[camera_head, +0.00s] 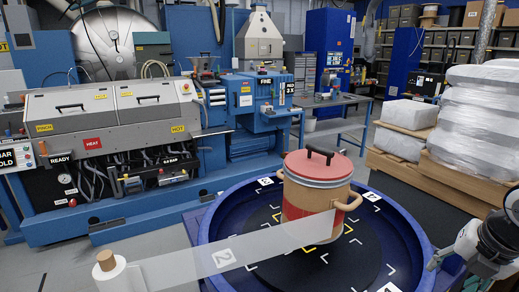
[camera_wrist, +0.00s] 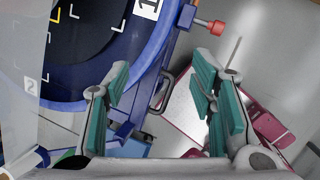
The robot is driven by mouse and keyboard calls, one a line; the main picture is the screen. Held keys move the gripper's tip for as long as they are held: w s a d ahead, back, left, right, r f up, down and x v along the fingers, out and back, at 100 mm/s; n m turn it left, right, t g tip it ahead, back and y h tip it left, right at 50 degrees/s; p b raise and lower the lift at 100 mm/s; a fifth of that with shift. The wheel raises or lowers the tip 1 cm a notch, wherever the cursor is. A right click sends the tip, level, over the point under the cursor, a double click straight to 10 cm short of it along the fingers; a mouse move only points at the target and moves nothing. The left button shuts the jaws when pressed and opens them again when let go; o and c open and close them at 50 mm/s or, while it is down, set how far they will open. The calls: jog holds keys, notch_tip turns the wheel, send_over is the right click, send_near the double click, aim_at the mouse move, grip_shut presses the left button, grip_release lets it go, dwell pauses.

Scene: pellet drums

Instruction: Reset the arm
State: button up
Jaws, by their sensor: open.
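My gripper (camera_wrist: 166,90) is open and empty in the wrist view, its two green-padded fingers wide apart. It hangs beside the blue round turntable, over floor and a pale panel with pink parts. In the head view my arm shows at the lower right edge, and the gripper there is mostly cut off. A tan drum (camera_head: 297,205) with a red lid (camera_head: 318,166) and a black handle stands upright on the turntable (camera_head: 214,238), well apart from my gripper. A translucent film band (camera_head: 200,262) runs from a roll at lower left to the drum.
A blue and grey machine (camera_head: 115,112) stands behind at left. Wrapped white stacks (camera_head: 480,110) on pallets stand at right, behind my arm. A blue workbench (camera_head: 340,102) and shelves are at the back. In the wrist view a red knob (camera_wrist: 216,27) sticks out near the turntable.

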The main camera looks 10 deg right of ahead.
jog(key=s+a+r+m, duration=0.1)
jog(key=a+r+m, duration=0.3)
jog(key=a+m, duration=0.4)
jog(key=s+a+r+m+t, duration=0.1)
jog(key=a+r+m, duration=0.4)
jog(key=a+m, duration=0.3)
jog(key=a+r+m+y, duration=0.1)
jog(key=a+r+m, duration=0.3)
jog(key=a+m, duration=0.4)
jog(key=shift+s+a+r+m+t, duration=0.35)
jog(key=shift+s+a+m+t, duration=0.05)
jog(key=shift+a, duration=0.35)
jog(key=c, duration=0.3)
jog(key=shift+d, duration=0.15)
jog(key=shift+c, duration=0.6)
